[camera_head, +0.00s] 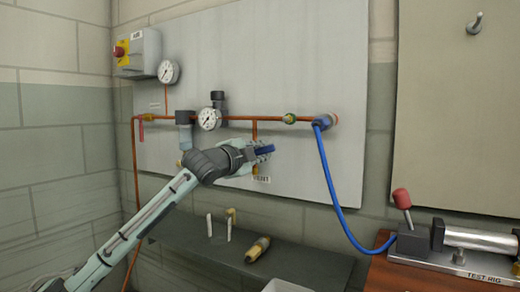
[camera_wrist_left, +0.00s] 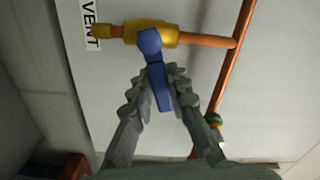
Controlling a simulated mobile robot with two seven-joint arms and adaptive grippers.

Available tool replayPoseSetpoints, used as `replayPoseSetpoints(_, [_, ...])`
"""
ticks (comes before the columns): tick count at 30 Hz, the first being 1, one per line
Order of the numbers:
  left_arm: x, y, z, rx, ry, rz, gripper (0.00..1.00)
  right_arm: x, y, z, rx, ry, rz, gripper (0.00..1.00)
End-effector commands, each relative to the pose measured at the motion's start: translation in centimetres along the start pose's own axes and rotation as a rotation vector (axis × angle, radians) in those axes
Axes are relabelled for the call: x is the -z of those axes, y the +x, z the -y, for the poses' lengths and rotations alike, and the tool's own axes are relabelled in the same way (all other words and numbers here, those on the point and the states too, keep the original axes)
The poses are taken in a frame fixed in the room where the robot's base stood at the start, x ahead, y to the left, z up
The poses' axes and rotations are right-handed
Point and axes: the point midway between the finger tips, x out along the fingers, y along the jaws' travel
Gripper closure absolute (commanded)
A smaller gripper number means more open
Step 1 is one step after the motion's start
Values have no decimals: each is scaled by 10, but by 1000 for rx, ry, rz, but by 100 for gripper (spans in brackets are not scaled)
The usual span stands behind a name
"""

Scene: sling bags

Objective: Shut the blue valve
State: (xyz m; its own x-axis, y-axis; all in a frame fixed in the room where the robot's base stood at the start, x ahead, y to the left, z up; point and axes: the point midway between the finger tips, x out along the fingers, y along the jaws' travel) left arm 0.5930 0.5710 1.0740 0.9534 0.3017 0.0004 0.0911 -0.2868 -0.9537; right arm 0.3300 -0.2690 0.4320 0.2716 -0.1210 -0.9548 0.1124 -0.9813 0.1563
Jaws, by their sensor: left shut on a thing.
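The blue valve handle (camera_head: 264,150) is on the short vertical branch of the copper pipe, above the VENT label. In the left wrist view the blue lever (camera_wrist_left: 156,75) is pivoted on a brass valve body (camera_wrist_left: 150,34), and it stands crosswise to the pipe. My left gripper (camera_head: 262,152) is at the handle. In the wrist view its two fingers (camera_wrist_left: 160,88) are on either side of the lever, closed on it. My right gripper is in neither view.
A grey board (camera_head: 320,70) carries copper pipe, gauges (camera_head: 209,119) and a red lever (camera_head: 141,130). A blue hose (camera_head: 330,185) runs from the pipe toward the test rig (camera_head: 470,265) at right. A shelf (camera_head: 310,268) below holds a wooden-handled tool (camera_head: 257,249) and white pieces.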

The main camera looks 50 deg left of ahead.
Motion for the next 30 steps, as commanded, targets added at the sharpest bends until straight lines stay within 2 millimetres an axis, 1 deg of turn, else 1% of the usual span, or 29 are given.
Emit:
replayPoseSetpoints(1, [0,0,-4,-5,41,0,100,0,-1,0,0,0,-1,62])
replayPoseSetpoints(5, [0,0,-8,-6,134,1,100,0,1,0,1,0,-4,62])
replayPoseSetpoints(13, [-2,0,-13,-5,268,1,100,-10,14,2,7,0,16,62])
replayPoseSetpoints(21, [-2,0,-15,-3,319,1,100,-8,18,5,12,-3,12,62])
replayPoseSetpoints(30, [-3,0,-16,-3,326,2,100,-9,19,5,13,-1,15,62])
